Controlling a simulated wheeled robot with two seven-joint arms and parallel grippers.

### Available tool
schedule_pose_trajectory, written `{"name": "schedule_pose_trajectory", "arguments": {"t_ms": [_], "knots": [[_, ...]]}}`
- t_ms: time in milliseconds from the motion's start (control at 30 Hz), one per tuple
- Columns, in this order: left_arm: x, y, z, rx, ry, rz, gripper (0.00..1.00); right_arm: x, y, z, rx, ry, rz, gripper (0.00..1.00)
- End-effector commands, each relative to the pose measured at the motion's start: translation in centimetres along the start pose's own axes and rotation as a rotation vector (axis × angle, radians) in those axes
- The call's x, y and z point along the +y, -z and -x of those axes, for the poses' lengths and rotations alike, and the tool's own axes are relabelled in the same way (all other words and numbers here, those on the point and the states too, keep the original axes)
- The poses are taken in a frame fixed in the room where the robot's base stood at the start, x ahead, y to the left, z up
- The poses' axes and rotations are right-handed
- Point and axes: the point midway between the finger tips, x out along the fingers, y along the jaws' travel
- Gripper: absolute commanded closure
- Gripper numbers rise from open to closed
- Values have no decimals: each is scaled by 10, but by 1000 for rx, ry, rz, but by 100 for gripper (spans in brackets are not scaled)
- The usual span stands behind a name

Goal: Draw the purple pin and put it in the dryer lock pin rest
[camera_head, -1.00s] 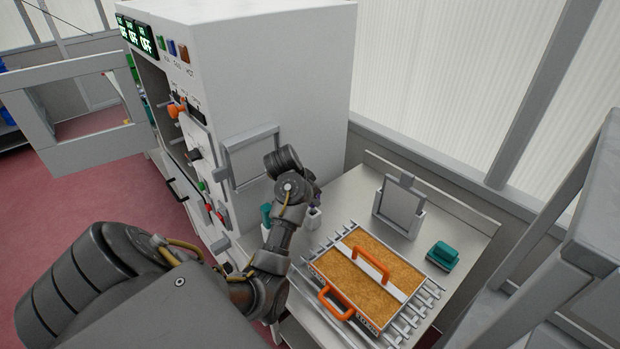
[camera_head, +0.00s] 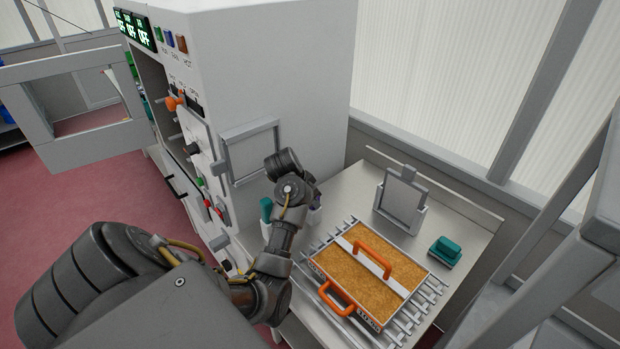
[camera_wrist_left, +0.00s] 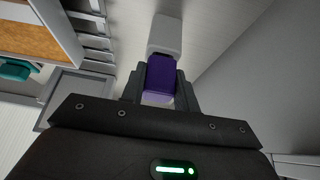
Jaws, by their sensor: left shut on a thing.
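The purple pin (camera_wrist_left: 160,77) is between the fingers of my left gripper (camera_wrist_left: 160,90), which is shut on it. A pale grey block (camera_wrist_left: 164,35) lies directly beyond the pin in the left wrist view; it may be the pin rest. I cannot tell whether the pin is seated in it or only close to it. In the head view my left arm reaches to the table beside the dryer (camera_head: 255,60) and covers most of the pin and its fingers. My right gripper is out of view.
A tray of grain (camera_head: 365,265) with orange handles sits on a slatted rack. A grey upright panel in a stand (camera_head: 401,200) and a teal block (camera_head: 445,250) are behind it. A teal-handled item (camera_head: 266,210) stands beside my arm. The dryer door (camera_head: 75,110) hangs open at left.

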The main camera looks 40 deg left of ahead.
Motion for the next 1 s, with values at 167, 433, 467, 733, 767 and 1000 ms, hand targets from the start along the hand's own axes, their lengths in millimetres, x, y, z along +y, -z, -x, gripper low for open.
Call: {"name": "schedule_pose_trajectory", "arguments": {"t_ms": [167, 433, 467, 733, 767, 1000], "knots": [[0, -3, -6, 0, -1, -1, 100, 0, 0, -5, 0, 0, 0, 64], [0, -3, -6, 0, 0, -1, 44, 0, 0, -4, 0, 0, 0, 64], [0, -3, -6, 0, 0, -1, 44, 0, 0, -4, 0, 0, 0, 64], [0, -3, -3, 1, 1, -1, 44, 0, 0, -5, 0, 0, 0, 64], [-1, -3, -1, 2, 2, -1, 44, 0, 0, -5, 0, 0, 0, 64], [-1, 0, 45, 3, 2, -1, 44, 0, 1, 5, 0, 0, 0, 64]]}}
